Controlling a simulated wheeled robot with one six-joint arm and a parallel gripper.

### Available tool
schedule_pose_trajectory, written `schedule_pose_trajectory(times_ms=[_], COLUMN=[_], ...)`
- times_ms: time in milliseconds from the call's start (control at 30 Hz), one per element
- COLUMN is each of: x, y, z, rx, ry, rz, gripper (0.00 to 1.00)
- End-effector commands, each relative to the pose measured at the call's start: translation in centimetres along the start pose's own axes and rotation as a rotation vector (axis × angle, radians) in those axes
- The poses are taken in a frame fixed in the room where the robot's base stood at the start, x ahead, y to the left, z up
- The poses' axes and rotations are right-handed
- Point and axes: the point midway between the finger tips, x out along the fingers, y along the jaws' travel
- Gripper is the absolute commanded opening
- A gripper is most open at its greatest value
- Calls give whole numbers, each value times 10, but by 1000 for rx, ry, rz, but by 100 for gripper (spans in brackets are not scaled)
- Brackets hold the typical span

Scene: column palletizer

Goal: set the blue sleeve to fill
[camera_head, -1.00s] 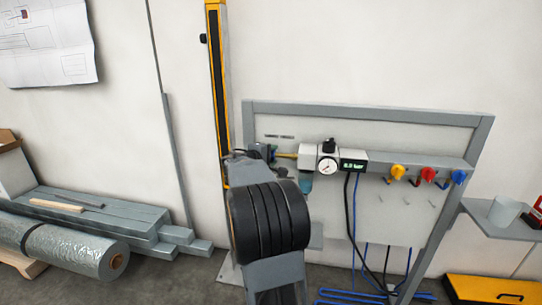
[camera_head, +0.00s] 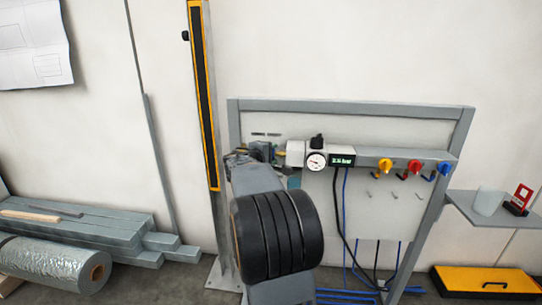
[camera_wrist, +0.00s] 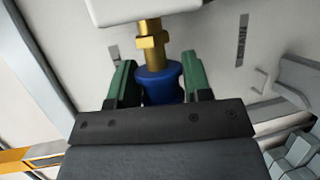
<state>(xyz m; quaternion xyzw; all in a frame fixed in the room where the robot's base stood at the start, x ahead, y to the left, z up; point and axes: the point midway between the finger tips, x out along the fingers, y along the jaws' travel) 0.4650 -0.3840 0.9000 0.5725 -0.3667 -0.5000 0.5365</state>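The blue sleeve (camera_wrist: 158,85) sits on a brass fitting (camera_wrist: 150,45) below a white block, in the wrist view. My gripper (camera_wrist: 160,82) has its green fingers on both sides of the sleeve and appears shut on it. In the head view my gripper (camera_head: 265,152) is at the left end of the white regulator unit, and the sleeve is hidden there. The unit has a round gauge (camera_head: 316,161) and a lit green display (camera_head: 342,160), whose digits are too small to read surely.
Yellow, red and blue valves (camera_head: 415,167) line the panel's right side. A grey panel frame (camera_head: 350,105) surrounds them. A yellow-black post (camera_head: 204,95) stands left of my arm.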

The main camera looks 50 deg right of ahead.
Motion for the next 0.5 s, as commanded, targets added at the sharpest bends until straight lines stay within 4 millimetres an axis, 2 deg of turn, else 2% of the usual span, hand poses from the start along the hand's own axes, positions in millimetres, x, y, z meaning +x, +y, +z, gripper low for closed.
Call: schedule_pose_trajectory(times_ms=[33, 167, 367, 500], x=[1, 0, 0, -8], y=[0, 0, 0, 1], z=[2, 1, 0, -1], rx=[0, 0, 0, 1], ry=[-5, -2, 1, 2], rz=[-1, -1, 0, 0], gripper=[49, 61, 61, 61])
